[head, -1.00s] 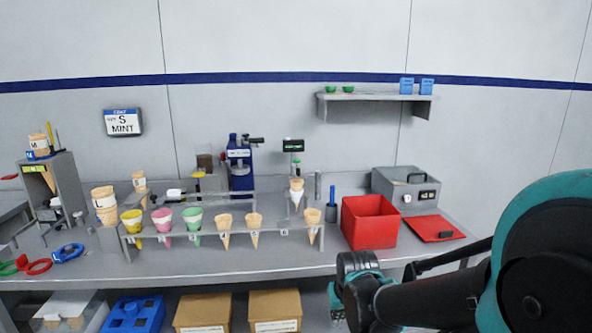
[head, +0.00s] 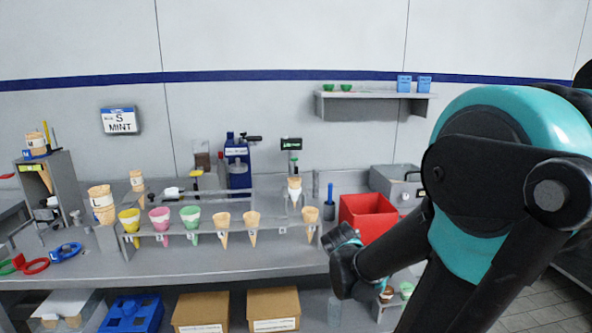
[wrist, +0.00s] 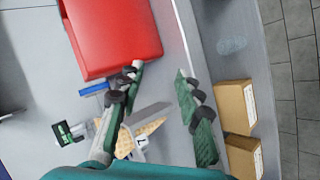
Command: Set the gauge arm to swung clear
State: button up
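A small post with a dark box and green display (head: 291,143) stands at the back of the counter, with a cone (head: 294,185) in front of it. It looks like the gauge; I cannot make out its arm or which way it is swung. The display also shows in the wrist view (wrist: 70,132), at lower left. My gripper is at the counter's front edge, in front of the red bin, partly hidden by my own arm in the head view. In the wrist view my gripper (wrist: 157,85) is open, its two fingers apart with nothing held between them.
The red bin (head: 366,214) stands near my arm, with a blue-handled tool (head: 329,195) to its left. A rack (head: 180,240) holds several cones along the front. A grey box (head: 392,180) is behind the bin. Cardboard boxes (head: 273,310) sit under the counter.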

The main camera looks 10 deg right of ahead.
jog(key=w+a+r+n+t, duration=0.1)
jog(key=w+r+n+t, duration=0.3)
jog(key=w+r+n, duration=0.4)
jog(key=n+t+y, duration=0.5)
jog(key=n, duration=1.3)
send_near(297, 169)
jog(key=w, duration=1)
jog(key=shift+w+a+r, duration=0.15)
jog(key=shift+w+r, duration=0.05)
jog(key=shift+w, duration=0.15)
jog(key=shift+c, duration=0.6)
grip_shut()
